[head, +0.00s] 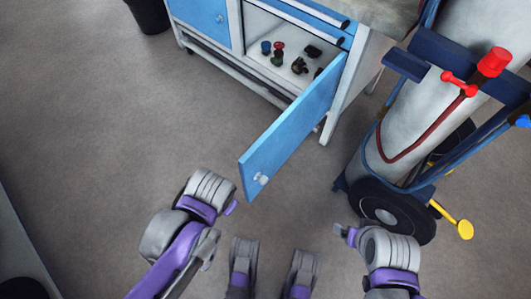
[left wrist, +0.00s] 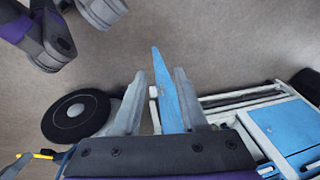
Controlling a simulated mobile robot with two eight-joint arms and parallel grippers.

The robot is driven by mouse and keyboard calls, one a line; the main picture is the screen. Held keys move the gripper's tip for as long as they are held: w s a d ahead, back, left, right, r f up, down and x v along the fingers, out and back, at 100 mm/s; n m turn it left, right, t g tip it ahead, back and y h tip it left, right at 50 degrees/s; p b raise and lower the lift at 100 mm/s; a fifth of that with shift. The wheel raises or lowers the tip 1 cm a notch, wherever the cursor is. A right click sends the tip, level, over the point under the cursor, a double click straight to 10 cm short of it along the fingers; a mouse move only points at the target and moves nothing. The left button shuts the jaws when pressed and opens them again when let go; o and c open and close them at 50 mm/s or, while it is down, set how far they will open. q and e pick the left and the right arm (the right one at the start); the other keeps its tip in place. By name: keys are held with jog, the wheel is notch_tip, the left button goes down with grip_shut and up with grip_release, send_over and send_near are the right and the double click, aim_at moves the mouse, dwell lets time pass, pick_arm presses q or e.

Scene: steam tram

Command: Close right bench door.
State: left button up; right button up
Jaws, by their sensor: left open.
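The right bench door (head: 295,128) is a blue panel with a small pale handle (head: 261,179). It stands swung open from the bench, its free edge towards me. In the left wrist view the door (left wrist: 172,88) shows nearly edge-on, in line with the gap of my left gripper (left wrist: 160,70). The two fingers are apart; I cannot tell whether either touches the door. In the head view the end of my left arm is left of the door's free edge, fingers unclear. My right gripper (head: 348,232) is at lower right, its jaws unclear.
The white and blue bench (head: 336,108) has its right compartment open, with several small fittings (head: 279,52) inside. A cart with a black wheel (head: 388,212) and a grey cylinder (head: 430,105) stands to the right. A dark bin (head: 149,14) is at upper left. The floor at left is clear.

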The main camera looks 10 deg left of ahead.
pick_arm(q)
jog(key=w+d+r+m+y+p, duration=0.1)
jog(key=d+m, duration=0.1)
jog(key=m, duration=0.1)
jog(key=w+d+r+m+y+p, duration=0.1)
jog(key=d+m, duration=0.1)
jog(key=m, duration=0.1)
jog(key=w+d+r+m+y+p, duration=0.1)
jog(key=w+d+m, duration=0.1)
jog(key=m, duration=0.2)
jog(key=shift+d+r+g+y, duration=0.2)
jog(key=shift+r+g+y, duration=0.1)
jog(key=shift+r, duration=0.1)
grip_shut()
jog(key=w+d+r+m+t+y+p, duration=0.2)
jog(key=d+r+m+y+p, duration=0.15)
jog(key=d+m, duration=0.5)
jog(key=b, duration=0.4)
send_near(247, 165)
jog(key=shift+n, duration=0.25)
jog(key=x, duration=0.5)
jog(key=shift+s+f, duration=0.1)
jog(key=shift+f, duration=0.35)
jog(key=shift+w+a, duration=0.2)
jog(key=shift+a, duration=0.1)
jog(key=shift+a, duration=0.1)
